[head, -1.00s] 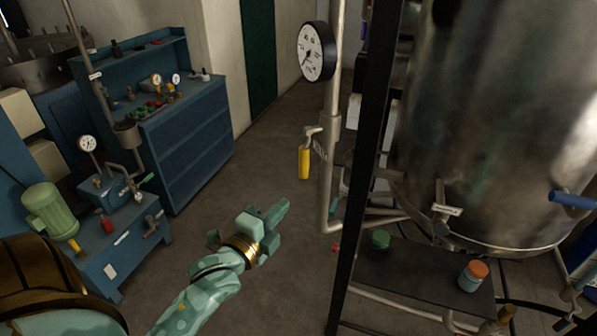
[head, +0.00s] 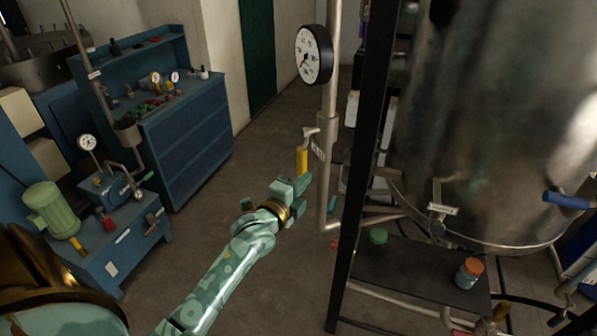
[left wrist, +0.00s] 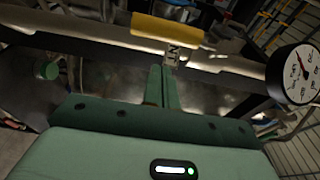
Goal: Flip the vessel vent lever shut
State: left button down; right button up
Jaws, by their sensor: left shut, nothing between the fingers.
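The yellow-handled lever (head: 302,161) is on the upright steel pipe (head: 326,190), below the gauge. Its handle hangs down, roughly along the pipe, and a small tag (head: 318,148) is beside it. My left gripper (head: 303,183) is shut and empty, with its fingertips at the handle's lower end in the head view and hiding that end. In the left wrist view the yellow handle (left wrist: 167,30) lies across the top, just beyond my shut fingertips (left wrist: 160,70). I cannot tell whether they touch. My right gripper is out of view.
A round gauge (head: 314,54) is on the pipe above the lever. A black post (head: 362,160) stands right of it, before the large steel vessel (head: 490,110). A blue-handled lever (head: 568,200) is far right. Jars stand on a dark shelf (head: 410,285). Floor left of the pipe is clear.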

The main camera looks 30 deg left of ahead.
aim_at(302, 168)
pick_arm(q)
jog(key=shift+w+a, duration=0.5)
jog(key=shift+a, duration=0.15)
jog(key=shift+w+a, duration=0.45)
jog(key=shift+a, duration=0.2)
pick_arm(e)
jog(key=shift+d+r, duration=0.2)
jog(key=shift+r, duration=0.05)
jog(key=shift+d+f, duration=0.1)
